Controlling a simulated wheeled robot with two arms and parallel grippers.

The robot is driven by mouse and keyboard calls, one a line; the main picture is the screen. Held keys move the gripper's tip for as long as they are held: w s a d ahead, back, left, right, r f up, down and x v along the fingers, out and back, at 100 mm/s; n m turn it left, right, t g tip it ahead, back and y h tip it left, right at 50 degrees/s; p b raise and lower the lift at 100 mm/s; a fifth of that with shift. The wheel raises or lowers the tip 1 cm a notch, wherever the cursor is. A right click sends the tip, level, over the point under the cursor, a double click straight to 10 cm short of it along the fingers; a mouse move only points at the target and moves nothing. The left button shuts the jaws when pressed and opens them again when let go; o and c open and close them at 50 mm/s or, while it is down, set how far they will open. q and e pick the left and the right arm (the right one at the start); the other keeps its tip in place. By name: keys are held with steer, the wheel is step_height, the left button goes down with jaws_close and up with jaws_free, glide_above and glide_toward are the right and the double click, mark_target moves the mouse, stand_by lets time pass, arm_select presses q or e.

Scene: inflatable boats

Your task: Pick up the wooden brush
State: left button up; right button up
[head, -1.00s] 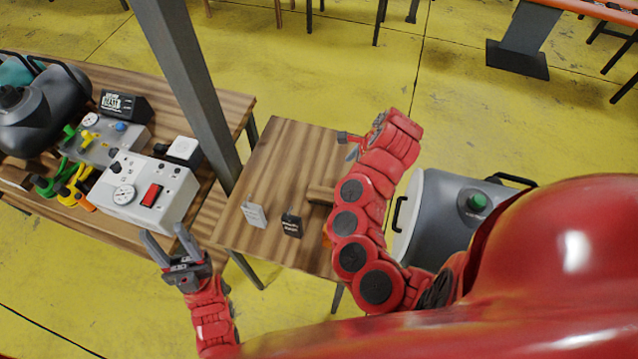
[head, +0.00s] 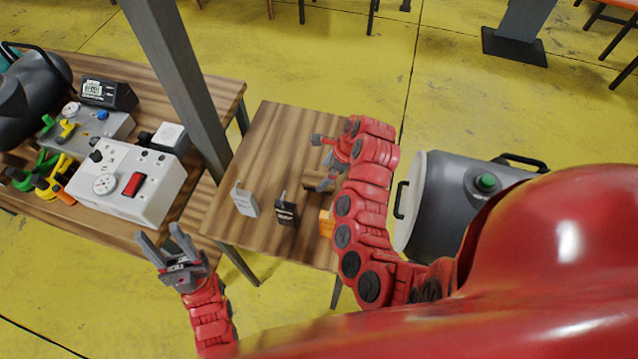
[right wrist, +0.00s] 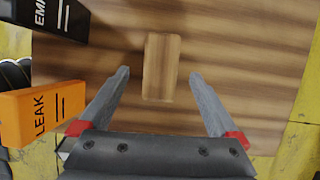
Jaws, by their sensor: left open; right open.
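The wooden brush (right wrist: 161,67) shows in the right wrist view as a small brown wooden block on the striped wooden table (right wrist: 235,70). In the head view the brush (head: 313,181) is partly hidden behind my right arm. My right gripper (right wrist: 160,80) is open above the table, with one finger on each side of the near part of the brush in the picture; I cannot tell its height above it. In the head view the right gripper (head: 325,160) is partly hidden by its own wrist. My left gripper (head: 158,244) is open and empty, left of the table.
An orange LEAK tag (right wrist: 40,113) and a black tag (right wrist: 62,18) stand left of my right gripper. A white tag (head: 245,201) stands further left. A grey post (head: 180,85) rises beside the table. A grey tank (head: 450,200) stands at right.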

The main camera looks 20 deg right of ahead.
mark_target(320, 179)
steer(key=p+x, duration=0.2)
steer(key=x, duration=0.1)
steer(key=shift+w+f, duration=0.1)
steer(key=shift+f, duration=0.1)
steer(key=shift+w+a+f+p, duration=0.15)
steer(key=shift+a+f+p, duration=0.15)
steer(key=shift+f, duration=0.25)
steer(key=shift+d+f+b, duration=0.1)
steer(key=shift+f+b, duration=0.15)
steer(key=shift+b, duration=0.15)
